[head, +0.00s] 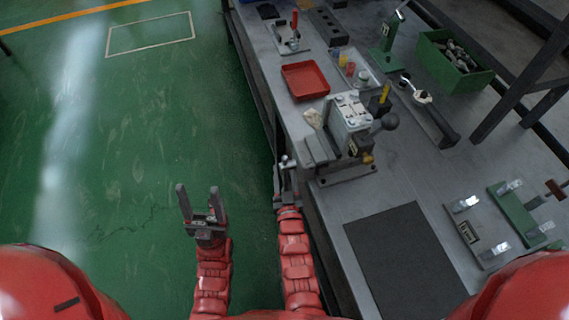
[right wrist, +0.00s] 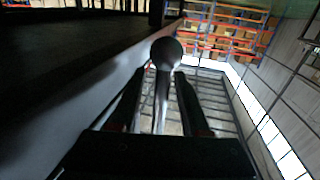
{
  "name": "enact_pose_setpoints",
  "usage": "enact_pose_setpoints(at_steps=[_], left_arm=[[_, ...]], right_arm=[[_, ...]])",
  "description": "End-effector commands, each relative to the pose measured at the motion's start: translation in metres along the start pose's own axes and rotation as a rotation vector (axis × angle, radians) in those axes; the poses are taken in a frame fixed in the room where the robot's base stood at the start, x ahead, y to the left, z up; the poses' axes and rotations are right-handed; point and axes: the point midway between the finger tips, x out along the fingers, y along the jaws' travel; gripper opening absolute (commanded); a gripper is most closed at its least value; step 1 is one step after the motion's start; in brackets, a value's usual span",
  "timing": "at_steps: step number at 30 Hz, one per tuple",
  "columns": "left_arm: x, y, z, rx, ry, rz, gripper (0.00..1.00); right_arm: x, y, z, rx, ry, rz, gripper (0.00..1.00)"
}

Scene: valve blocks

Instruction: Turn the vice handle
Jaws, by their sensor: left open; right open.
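The grey vice (head: 322,150) stands at the left edge of the bench and holds a light metal valve block (head: 350,112). The vice handle, a metal bar with a round ball end, shows in the right wrist view (right wrist: 166,54). My right gripper (head: 284,178) is beside the bench edge, below the vice. Its open fingers (right wrist: 159,80) lie on either side of the handle bar, with the ball beyond the tips. I cannot tell whether they touch it. In the head view the gripper partly hides the handle. My left gripper (head: 200,200) is open and empty over the green floor.
A red tray (head: 305,80), a red-handled clamp (head: 290,37) and a green bin (head: 452,65) of parts stand farther back on the bench. A dark mat (head: 402,262) lies in front of the vice. The floor (head: 130,190) on the left is clear.

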Motion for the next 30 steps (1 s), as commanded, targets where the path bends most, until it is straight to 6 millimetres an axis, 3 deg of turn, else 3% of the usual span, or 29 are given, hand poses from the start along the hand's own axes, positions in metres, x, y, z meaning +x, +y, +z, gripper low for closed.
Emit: enact_pose_setpoints(at_steps=[7,15,30], left_arm=[[-0.0001,0.0,-0.0001,0.0,0.0,0.0,0.61],[-0.0001,0.0,0.0,0.0,0.0,0.0,0.61],[-0.0001,0.0,0.0,0.0,0.0,0.0,0.61]], right_arm=[[0.0001,-0.0002,0.0001,0.0,-0.001,0.0,0.46],[0.0,-0.0001,0.0002,0.001,-0.001,0.0,0.0],[0.0,-0.0001,0.0001,0.001,-0.001,0.0,0.0]])
